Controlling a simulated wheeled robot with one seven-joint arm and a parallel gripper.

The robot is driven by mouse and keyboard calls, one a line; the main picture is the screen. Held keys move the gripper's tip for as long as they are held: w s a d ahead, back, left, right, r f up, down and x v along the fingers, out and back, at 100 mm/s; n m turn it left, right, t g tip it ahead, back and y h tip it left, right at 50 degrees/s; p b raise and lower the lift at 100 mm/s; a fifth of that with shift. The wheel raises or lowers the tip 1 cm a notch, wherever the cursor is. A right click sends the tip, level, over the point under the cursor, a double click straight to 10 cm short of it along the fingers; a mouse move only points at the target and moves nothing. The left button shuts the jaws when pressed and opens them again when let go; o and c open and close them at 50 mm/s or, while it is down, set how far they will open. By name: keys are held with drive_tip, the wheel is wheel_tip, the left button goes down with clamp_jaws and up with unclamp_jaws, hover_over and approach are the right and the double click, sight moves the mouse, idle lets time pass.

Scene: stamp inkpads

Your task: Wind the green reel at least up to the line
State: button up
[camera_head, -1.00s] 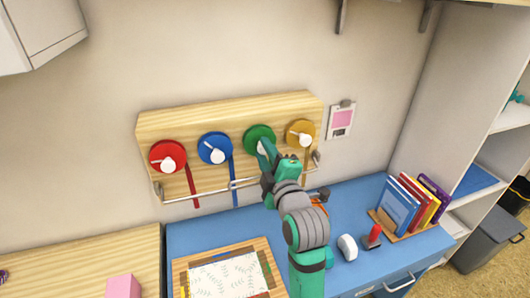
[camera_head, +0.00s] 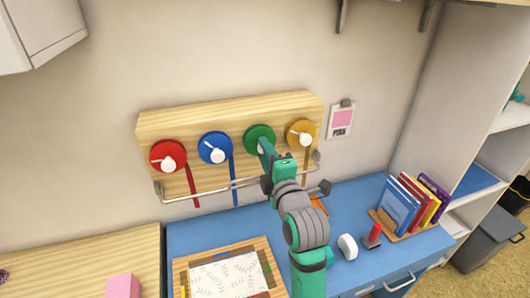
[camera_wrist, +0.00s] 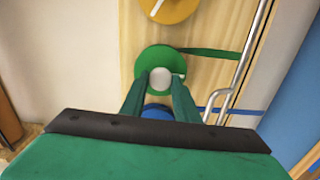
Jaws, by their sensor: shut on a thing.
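The green reel (camera_head: 259,134) is mounted on the wooden board, between the blue and yellow reels. In the wrist view the green reel (camera_wrist: 148,61) faces me with its pale round knob (camera_wrist: 160,79) off centre. My gripper (camera_wrist: 160,82) is shut on this knob, with one finger on each side. In the head view my gripper (camera_head: 264,148) covers the reel's lower part. A green strap (camera_wrist: 212,53) runs from the reel toward the metal rail (camera_wrist: 248,62). I cannot clearly make out the line or the strap's end.
The red reel (camera_head: 168,156), blue reel (camera_head: 214,148) and yellow reel (camera_head: 300,132) share the wooden board (camera_head: 228,112). The rail stands out in front of the board, close to my arm. Below is the blue desk top (camera_head: 345,213) with books (camera_head: 412,202) and a red-handled stamp (camera_head: 373,235).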

drive_tip(key=o, duration=1)
drive_tip(key=shift+s, duration=0.1)
drive_tip(key=v, duration=1)
drive_tip(key=shift+s, duration=0.35)
